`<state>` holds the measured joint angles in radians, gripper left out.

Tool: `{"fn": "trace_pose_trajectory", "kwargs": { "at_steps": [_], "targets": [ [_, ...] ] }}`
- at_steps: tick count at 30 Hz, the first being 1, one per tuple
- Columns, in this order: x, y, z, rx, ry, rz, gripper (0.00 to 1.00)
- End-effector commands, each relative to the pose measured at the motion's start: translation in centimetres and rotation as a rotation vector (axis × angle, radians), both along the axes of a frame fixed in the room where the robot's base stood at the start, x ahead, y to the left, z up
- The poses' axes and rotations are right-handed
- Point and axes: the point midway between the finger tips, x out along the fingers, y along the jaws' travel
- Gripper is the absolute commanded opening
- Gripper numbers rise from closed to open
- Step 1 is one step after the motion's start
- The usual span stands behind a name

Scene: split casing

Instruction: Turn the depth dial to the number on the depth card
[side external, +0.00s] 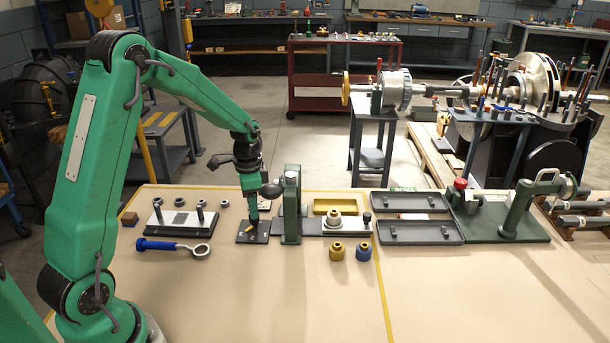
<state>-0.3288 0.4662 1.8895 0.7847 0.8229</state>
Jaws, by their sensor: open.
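My green arm reaches over from the left. My gripper (252,215) points down just above a small dark plate (243,238) on the bench, left of a green upright press-like stand (291,205). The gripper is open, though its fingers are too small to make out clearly. A small yellow piece (251,229) shows on the plate under the gripper; I cannot tell whether they touch. I cannot make out for sure which part is the depth dial. No card with a readable number shows.
Right of the stand are a yellow tray (340,206), gold (336,251) and blue (363,252) cylinders, and grey casing trays (419,232). The front bench is clear.

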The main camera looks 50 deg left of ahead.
Motion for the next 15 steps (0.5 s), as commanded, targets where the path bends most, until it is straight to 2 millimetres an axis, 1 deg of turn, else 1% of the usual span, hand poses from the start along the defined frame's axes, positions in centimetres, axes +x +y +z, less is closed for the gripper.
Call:
{"fn": "trace_pose_trajectory", "kwargs": {
  "at_steps": [1,6,10,15],
  "targets": [
    [0.1,0.0,0.8,0.001,-0.003,0.0,0.47],
    [0.0,0.0,2.9,0.001,-0.002,0.0,0.47],
    [0.0,0.0,3.9,0.0,-0.001,0.0,0.47],
    [0.0,0.0,4.4,0.0,0.0,0.0,0.47]
  ]
}}
